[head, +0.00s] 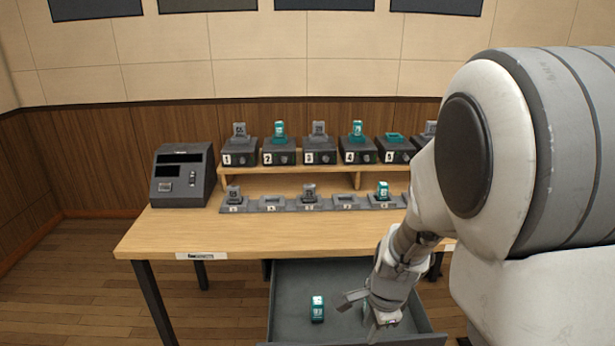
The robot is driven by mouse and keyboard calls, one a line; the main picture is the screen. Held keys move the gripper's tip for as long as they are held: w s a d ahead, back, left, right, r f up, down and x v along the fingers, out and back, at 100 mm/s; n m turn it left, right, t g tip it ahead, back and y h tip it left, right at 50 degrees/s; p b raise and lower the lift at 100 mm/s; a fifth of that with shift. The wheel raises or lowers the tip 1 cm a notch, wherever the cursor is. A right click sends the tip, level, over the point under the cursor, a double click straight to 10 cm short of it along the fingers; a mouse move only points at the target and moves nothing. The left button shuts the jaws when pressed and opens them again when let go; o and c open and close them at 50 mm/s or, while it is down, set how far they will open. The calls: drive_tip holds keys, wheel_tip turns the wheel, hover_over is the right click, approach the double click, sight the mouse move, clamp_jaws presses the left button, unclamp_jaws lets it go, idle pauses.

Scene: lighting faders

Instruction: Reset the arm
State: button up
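My gripper (357,315) hangs over the open drawer (290,290) under the desk's front edge. Its two fingers show apart, so it looks open. A bit of teal shows beside the fingers, partly hidden; I cannot tell whether it touches them. My arm comes in from the right and covers the right end of the desk. A teal block (317,308) with a white mark lies in the drawer, left of my gripper and apart from it.
The desk (270,235) has a clear front strip. A dark console (182,174) stands at its left. Numbered black units (240,153) sit on a raised shelf, several holding grey or teal blocks. A lower row of grey holders (270,203) stands in front. Open floor lies left.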

drive_tip(key=s+r+n+t+p, duration=0.1)
drive_tip(key=s+r+n, duration=0.3)
drive_tip(key=r, duration=0.5)
drive_tip(key=s+r+n+t+p, duration=0.1)
drive_tip(key=s+r+n+p, duration=0.3)
drive_tip(key=r+n, duration=0.3)
drive_tip(key=s+r+n+t+p, duration=0.1)
drive_tip(key=s+r+n, duration=0.4)
drive_tip(key=r, duration=0.7)
drive_tip(key=shift+s+a+n+p, duration=0.3)
drive_tip(key=shift+s+p, duration=0.3)
drive_tip(key=shift+p, duration=0.3)
drive_tip(key=shift+d, duration=0.3)
idle(0.8)
drive_tip(key=shift+a, duration=0.15)
